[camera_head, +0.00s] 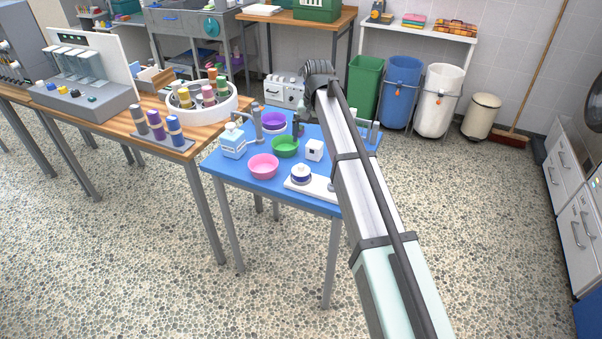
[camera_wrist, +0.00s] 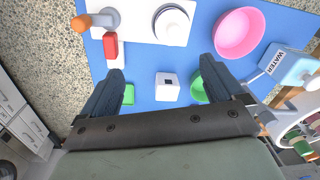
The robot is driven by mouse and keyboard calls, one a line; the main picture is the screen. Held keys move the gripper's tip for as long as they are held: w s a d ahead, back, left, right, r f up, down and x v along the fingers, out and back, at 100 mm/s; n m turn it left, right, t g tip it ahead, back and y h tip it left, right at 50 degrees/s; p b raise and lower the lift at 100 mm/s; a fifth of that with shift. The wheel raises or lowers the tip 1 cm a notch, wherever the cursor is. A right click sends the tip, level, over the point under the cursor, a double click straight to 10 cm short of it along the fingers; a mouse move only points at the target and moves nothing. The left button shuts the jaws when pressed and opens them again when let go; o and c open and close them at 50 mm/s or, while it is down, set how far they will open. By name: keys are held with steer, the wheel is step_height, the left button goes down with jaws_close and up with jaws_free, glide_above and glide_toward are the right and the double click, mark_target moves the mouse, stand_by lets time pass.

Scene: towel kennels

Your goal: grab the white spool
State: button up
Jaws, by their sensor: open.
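A small white block-like piece with a dark square mark on top, seemingly the white spool (camera_head: 314,152), stands on the blue table (camera_head: 232,177). In the wrist view the white spool (camera_wrist: 167,90) lies between the fingers in the picture, with blue table showing on both sides. My gripper (camera_wrist: 162,75) is open and empty, and no finger visibly touches the spool. In the head view my arm hides most of the gripper. A white round pot with a dark blue band (camera_head: 301,174) sits on a white plate (camera_wrist: 142,20) near the front edge.
A green bowl (camera_wrist: 199,90) is close by the right finger. A pink bowl (camera_head: 263,166), a purple bowl (camera_head: 273,122) and a water jug (camera_head: 233,142) stand left. In the wrist view a red piece (camera_wrist: 110,45) and a green piece (camera_wrist: 128,94) are near the left finger.

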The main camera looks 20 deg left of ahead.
mark_target(301, 164)
steer(key=shift+h, duration=0.3)
steer(key=f, duration=0.2)
steer(key=s+a+f, duration=0.1)
steer(key=f, duration=0.1)
steer(key=s+a+f, duration=0.1)
steer(key=f, duration=0.1)
steer(key=shift+f, duration=0.25)
steer(key=shift+a+f, duration=0.2)
steer(key=shift+f, duration=1.15)
steer(key=shift+a+f, duration=0.15)
steer(key=shift+f, duration=1.15)
steer(key=shift+c, duration=0.2)
steer(key=c, duration=1.1)
